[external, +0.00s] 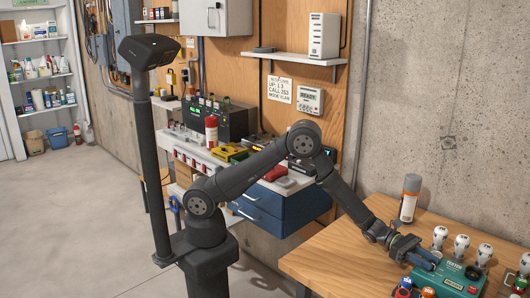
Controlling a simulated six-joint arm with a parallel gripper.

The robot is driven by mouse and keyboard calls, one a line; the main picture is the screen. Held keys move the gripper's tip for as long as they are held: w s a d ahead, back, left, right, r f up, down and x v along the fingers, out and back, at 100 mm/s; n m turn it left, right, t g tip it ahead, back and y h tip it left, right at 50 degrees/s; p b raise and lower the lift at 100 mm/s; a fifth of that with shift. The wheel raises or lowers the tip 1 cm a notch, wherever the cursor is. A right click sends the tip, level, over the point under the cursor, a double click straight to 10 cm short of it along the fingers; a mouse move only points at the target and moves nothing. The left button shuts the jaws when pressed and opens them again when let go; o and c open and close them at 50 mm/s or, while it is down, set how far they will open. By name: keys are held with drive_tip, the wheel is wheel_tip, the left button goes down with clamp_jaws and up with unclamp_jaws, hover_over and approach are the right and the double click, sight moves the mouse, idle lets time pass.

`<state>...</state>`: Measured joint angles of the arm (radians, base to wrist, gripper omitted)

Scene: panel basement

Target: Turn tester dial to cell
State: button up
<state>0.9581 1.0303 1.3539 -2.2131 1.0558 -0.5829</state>
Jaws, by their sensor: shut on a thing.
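The teal tester (439,277) sits on the wooden table at the lower right, with white labels on its face. My gripper (428,261) reaches down from the left to the left part of the tester's top. It is shut at the tester, on what appears to be the dial. The fingers hide the dial, and its pointer and its setting cannot be read. A dark round knob (473,272) shows on the tester's right part, clear of my gripper.
Several white bulb-like pieces (461,245) stand behind the tester. Red and blue pieces (404,287) lie left of the tester. The wooden table (335,262) is bare on its left.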

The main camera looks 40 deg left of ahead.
drive_tip(key=shift+w+g, duration=0.1)
drive_tip(key=shift+g, duration=0.2)
drive_tip(key=shift+m+g, duration=0.7)
drive_tip(key=shift+g, duration=0.1)
drive_tip(key=o, duration=0.7)
